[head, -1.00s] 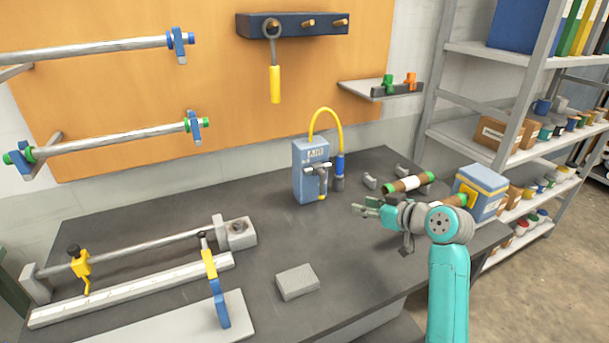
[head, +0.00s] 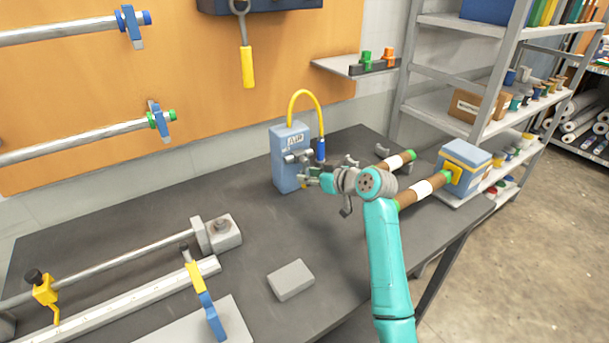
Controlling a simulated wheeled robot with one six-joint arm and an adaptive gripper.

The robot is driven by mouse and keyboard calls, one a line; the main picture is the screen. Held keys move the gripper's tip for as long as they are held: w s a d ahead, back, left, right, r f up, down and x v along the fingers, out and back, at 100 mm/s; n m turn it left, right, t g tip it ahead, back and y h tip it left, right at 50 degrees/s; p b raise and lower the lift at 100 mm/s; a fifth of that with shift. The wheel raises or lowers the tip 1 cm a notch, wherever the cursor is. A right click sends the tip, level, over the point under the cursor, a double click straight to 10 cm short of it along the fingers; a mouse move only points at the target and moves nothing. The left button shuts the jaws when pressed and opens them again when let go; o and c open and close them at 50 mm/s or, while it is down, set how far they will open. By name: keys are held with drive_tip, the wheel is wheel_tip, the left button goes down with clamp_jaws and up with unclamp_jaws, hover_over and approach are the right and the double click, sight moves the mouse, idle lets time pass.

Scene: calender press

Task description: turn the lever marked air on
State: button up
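A blue box marked AIR (head: 284,165) stands upright on the dark bench near the back wall. A grey lever (head: 297,157) is on its front and now lies sideways, pointing right. A yellow hose (head: 306,93) loops from the box top to a blue fitting (head: 321,148) beside it. My gripper (head: 306,174) is at the box's right front, close to the lever, with its fingers pointing left. The fingertips overlap the lever and box in this view. I cannot tell whether they touch, or how far apart the fingers are.
A grey block (head: 290,280) lies on the bench in front of the box. A rail fixture (head: 150,285) fills the left. The bench (head: 250,262) is clear between block and AIR box.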

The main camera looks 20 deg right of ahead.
drive_tip(key=shift+x, duration=1.25)
clamp_jaws()
